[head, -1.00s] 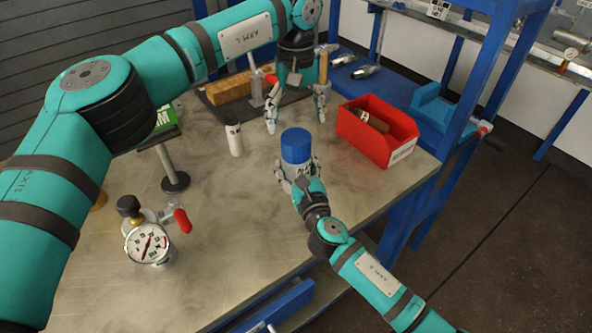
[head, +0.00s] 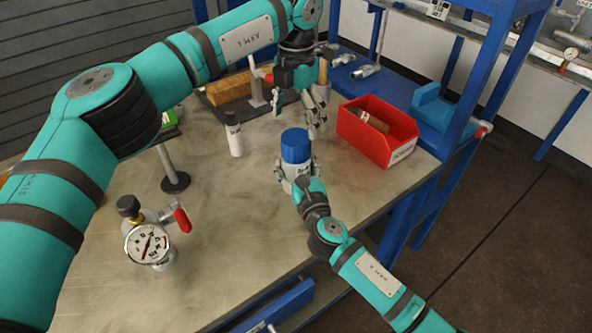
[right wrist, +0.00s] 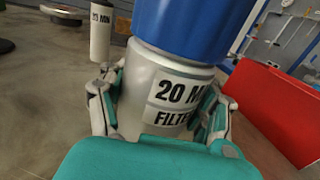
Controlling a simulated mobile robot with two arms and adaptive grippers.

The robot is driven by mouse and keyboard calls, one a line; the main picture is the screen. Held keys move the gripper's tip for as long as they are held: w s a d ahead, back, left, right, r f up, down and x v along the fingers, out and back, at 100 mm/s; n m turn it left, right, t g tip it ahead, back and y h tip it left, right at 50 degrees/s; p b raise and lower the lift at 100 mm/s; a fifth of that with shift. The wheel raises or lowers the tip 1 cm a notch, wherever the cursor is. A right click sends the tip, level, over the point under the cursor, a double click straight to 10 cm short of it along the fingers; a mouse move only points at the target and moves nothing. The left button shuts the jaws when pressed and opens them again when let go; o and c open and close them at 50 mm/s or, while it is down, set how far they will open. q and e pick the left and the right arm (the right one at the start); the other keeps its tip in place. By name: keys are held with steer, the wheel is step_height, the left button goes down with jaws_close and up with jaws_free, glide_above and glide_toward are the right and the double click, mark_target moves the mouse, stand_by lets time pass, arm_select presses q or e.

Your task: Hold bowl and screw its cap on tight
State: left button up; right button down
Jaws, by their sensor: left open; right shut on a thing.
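The bowl (head: 293,170) is a pale grey cylinder standing upright at the table's right side; its label reads "20 M.. FILTE.." in the right wrist view (right wrist: 158,95). The blue cap (head: 295,145) sits on top of it and looks level; how tight it is I cannot tell. My right gripper (head: 296,178) is shut around the bowl, one finger on each side, below the cap. My left gripper (head: 301,118) is open and empty, pointing down just behind and above the cap, apart from it.
A red bin (head: 377,132) with something brown inside stands right of the cap. A slim white cylinder (head: 235,140) stands to the left. A pressure gauge (head: 148,244) with a red-handled valve is at front left. A brown block (head: 228,91) lies behind. The front middle of the table is clear.

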mark_target(296, 137)
arm_select(q)
steer(key=n, duration=0.7)
steer(key=shift+n, duration=0.4)
steer(key=n, duration=0.4)
steer(key=shift+n, duration=0.3)
steer(key=n, duration=0.6)
steer(key=shift+n, duration=0.4)
steer(key=n, duration=0.5)
steer(key=shift+f, duration=0.1)
steer(key=shift+f, duration=3.9)
steer(key=shift+c, duration=0.2)
steer(key=shift+a, duration=0.1)
steer(key=c, duration=1.2)
steer(key=shift+o, duration=0.2)
